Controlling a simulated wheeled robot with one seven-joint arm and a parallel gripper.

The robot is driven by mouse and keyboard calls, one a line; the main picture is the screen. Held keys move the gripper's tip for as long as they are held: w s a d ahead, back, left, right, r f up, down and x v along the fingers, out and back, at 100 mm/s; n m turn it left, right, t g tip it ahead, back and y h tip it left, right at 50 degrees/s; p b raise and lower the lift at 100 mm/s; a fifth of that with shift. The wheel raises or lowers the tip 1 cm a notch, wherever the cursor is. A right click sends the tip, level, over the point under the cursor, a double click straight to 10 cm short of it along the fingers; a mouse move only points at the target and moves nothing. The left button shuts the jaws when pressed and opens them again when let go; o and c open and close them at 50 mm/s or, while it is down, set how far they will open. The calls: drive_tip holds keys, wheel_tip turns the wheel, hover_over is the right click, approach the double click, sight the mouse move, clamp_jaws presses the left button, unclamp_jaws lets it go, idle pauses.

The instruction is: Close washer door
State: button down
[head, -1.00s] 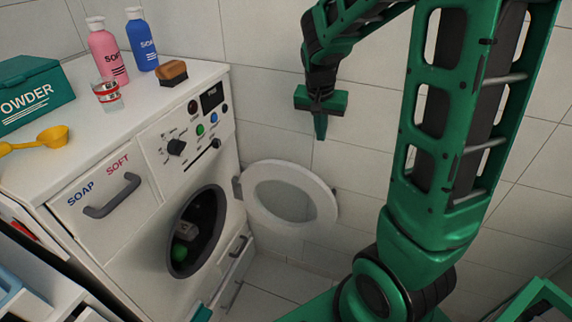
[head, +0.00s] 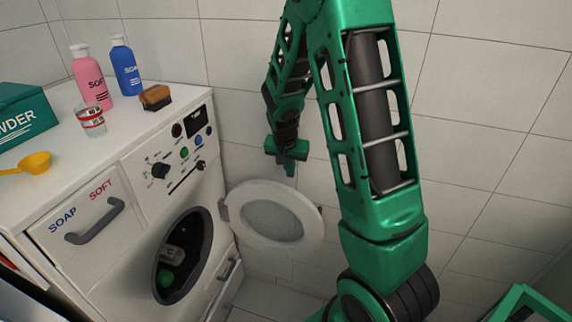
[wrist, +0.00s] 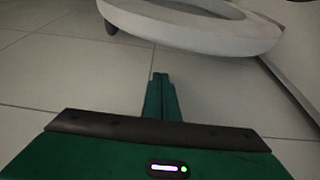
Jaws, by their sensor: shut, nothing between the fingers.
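The washer (head: 130,215) stands at the left, with its round dark opening (head: 184,256) facing right; a green item and a pale item show inside. The washer door (head: 308,232), a white ring with a glass middle, is swung wide open on the right side of the opening. My gripper (head: 289,172) is shut and empty, in the picture above the door's upper right rim. In the wrist view my shut fingertips (wrist: 160,76) lie just below the door's white rim (wrist: 190,32), apart from it in the picture. I cannot tell whether they touch.
A tiled wall (head: 480,110) is close behind the door.

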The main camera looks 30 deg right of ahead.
drive_tip(key=shift+s+a+r, duration=0.15)
drive_tip(key=shift+s+a, duration=1.15)
drive_tip(key=shift+a, duration=0.3)
